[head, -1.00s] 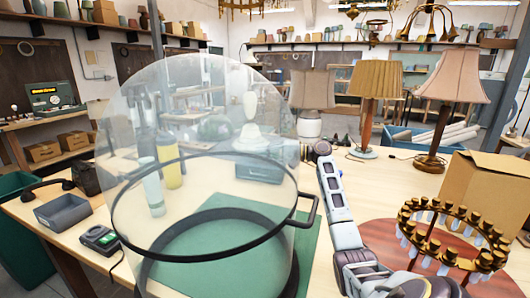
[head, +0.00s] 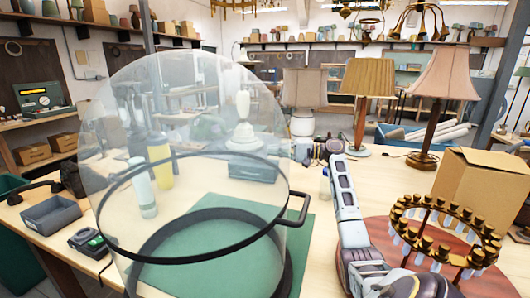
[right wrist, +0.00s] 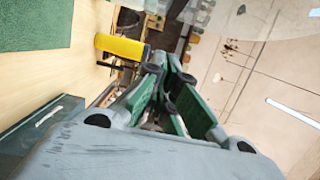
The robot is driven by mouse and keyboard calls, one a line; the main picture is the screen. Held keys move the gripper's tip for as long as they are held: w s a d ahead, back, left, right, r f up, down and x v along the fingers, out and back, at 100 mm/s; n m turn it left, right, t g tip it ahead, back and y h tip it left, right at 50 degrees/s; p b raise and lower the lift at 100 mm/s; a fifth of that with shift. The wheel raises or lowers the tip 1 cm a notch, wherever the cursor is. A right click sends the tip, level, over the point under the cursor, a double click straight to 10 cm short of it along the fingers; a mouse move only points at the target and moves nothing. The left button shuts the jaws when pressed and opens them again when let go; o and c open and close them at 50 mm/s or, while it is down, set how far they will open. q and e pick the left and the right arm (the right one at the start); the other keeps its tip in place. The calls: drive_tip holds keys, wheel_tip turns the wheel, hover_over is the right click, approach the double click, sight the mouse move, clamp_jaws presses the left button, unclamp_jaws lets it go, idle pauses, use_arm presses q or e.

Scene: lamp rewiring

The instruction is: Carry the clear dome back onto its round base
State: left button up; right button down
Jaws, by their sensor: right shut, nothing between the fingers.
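The large clear dome (head: 180,110) fills the left half of the head view, upright, with a dark band and a side handle (head: 299,207) on its right. A dark ring (head: 205,215) shows through its lower part, over the green mat (head: 300,235). I cannot tell whether this ring is the round base or the dome's own rim. My right gripper (head: 303,151) is beyond the dome's right side, apart from the handle. In the right wrist view my right gripper (right wrist: 168,80) is shut and empty. My left gripper is not in view.
A yellow bottle (head: 160,166) and a pale bottle (head: 140,188) show through the dome. A brass ring fixture (head: 445,235) and a cardboard box (head: 480,190) are at the right. A grey bin (head: 50,213) is at the left.

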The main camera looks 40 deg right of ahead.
drive_tip(key=shift+v, duration=1.45)
drive_tip(key=c, duration=2.2)
unclamp_jaws()
